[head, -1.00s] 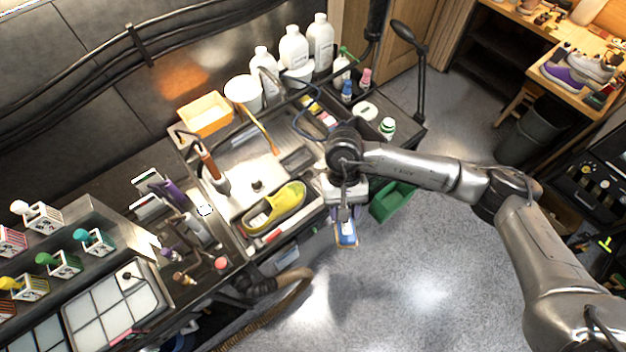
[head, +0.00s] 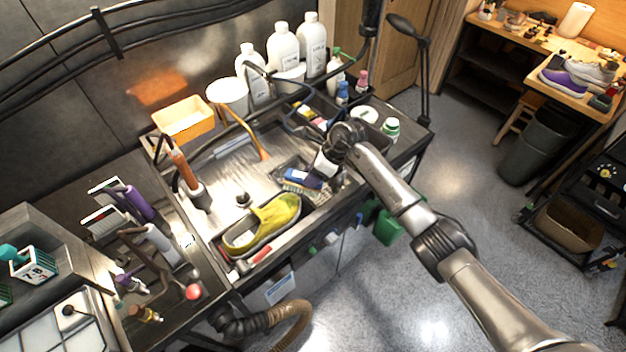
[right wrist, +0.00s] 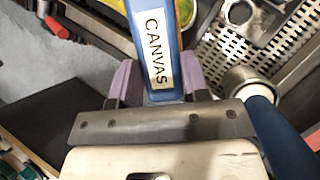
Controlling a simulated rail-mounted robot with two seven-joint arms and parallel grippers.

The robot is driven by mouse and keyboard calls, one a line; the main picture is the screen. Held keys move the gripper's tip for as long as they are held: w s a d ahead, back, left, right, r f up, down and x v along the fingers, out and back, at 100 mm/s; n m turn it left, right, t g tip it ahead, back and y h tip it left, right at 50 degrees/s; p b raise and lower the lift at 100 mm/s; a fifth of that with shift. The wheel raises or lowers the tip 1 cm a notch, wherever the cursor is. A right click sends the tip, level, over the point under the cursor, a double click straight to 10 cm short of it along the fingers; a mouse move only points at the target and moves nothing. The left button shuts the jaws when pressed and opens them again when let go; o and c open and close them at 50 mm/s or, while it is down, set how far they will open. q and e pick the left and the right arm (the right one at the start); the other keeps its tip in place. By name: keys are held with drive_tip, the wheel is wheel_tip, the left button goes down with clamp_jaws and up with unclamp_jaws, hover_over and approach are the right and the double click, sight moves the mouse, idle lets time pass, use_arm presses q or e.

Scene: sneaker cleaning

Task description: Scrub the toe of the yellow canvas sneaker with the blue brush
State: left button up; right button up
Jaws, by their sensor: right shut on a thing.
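The yellow canvas sneaker (head: 275,215) lies in the metal wash tray, its opening to the lower left and its toe to the upper right. My right gripper (head: 325,172) is shut on the blue brush (head: 303,179), whose pale bristles face down. The brush is just beyond the sneaker's toe, over the tray's right part; I cannot tell whether it touches anything. In the right wrist view the brush (right wrist: 158,45) carries a "CANVAS" label and sits between the purple finger pads of the gripper (right wrist: 158,85). My left gripper is out of view.
An orange-handled tool (head: 183,168) stands upright left of the sneaker. A white bucket (head: 228,96) and a yellow bin (head: 184,120) stand behind the tray (head: 232,166). Several white bottles (head: 284,52) line the back. A red-handled tool (head: 260,255) lies at the front edge.

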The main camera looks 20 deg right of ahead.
sight(309, 192)
drive_tip(key=shift+s+a+f+b, duration=0.15)
drive_tip(key=shift+f+b, duration=0.1)
drive_tip(key=shift+f, duration=0.4)
drive_tip(key=shift+w+a+f+b, duration=0.15)
drive_tip(key=shift+f+b, duration=0.15)
drive_tip(key=shift+f, duration=0.3)
drive_tip(key=shift+s+a+f+b, duration=0.15)
drive_tip(key=shift+f+b, duration=0.1)
drive_tip(key=shift+f, duration=0.4)
drive_tip(key=shift+a+f+b, duration=0.25)
drive_tip(key=shift+f+b, duration=0.25)
drive_tip(key=shift+f, duration=0.55)
drive_tip(key=shift+s+a+f+b, duration=0.1)
drive_tip(key=shift+f+b, duration=0.35)
drive_tip(key=shift+f, duration=0.15)
drive_tip(key=shift+w+a+r+b, duration=0.1)
drive_tip(key=shift+w+a+b, duration=0.15)
drive_tip(key=shift+w+b, duration=0.5)
drive_tip(key=shift+w+a+b, duration=0.2)
drive_tip(key=shift+w+b, duration=0.3)
drive_tip(key=shift+b, duration=0.5)
drive_tip(key=shift+w+a+r+b, duration=0.1)
drive_tip(key=shift+w+a+b, duration=0.15)
drive_tip(key=shift+w+b, duration=0.5)
